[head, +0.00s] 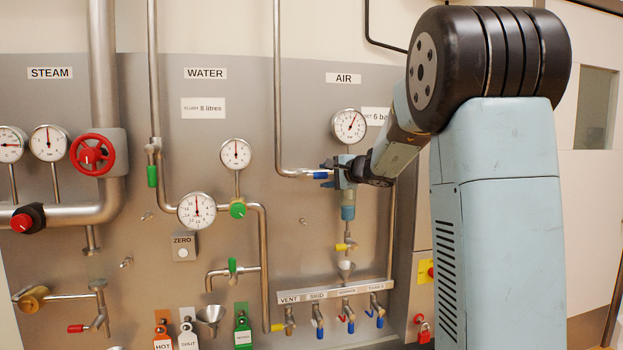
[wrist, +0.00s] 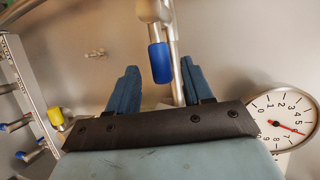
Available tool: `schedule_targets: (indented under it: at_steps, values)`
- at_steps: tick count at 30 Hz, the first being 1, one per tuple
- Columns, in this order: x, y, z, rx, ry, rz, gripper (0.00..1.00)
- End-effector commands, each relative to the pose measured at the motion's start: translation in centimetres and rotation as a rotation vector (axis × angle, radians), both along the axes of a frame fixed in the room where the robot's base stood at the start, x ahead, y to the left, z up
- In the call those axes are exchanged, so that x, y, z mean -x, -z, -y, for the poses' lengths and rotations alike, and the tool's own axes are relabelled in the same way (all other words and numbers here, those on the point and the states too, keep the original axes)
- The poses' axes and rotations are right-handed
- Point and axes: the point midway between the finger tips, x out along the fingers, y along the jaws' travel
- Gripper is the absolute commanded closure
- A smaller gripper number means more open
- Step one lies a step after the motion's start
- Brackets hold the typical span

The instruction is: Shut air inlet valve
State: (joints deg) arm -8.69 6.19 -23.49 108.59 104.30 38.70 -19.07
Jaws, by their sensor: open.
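The AIR label (head: 343,78) marks the panel's right section. A steel pipe (head: 278,100) comes down there and bends right towards my gripper. The air inlet valve's bright blue handle (head: 320,175) shows at the pipe's right end; it also shows in the wrist view (wrist: 160,62), hanging from a steel pipe fitting (wrist: 150,12). My gripper (head: 328,173) is open at the handle. In the wrist view, its two blue fingers (wrist: 159,70) stand on either side of the handle, with gaps visible. The valve body is largely hidden by my gripper in the head view.
The air gauge (head: 348,126) is just above my gripper and appears at the wrist view's right (wrist: 285,120). Below are a yellow-handled valve (head: 346,246) and a manifold (head: 335,291) with several small valves. Water piping (head: 155,90) stands to the left.

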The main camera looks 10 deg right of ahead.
Motion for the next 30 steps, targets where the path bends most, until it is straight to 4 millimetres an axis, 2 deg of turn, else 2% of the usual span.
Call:
schedule_targets:
  at_steps: [3, 10, 23, 30]
  values:
    - [-1.8, 0.4, -0.8, 0.0, -0.001, -0.001, 0.5]
    - [-4.0, 0.9, -1.7, 0.0, 0.0, 0.0, 0.5]
    - [-4.6, 1.0, -2.1, 0.0, -0.001, 0.0, 0.5]
    - [-4.6, 1.0, -2.1, 0.001, -0.001, 0.0, 0.72]
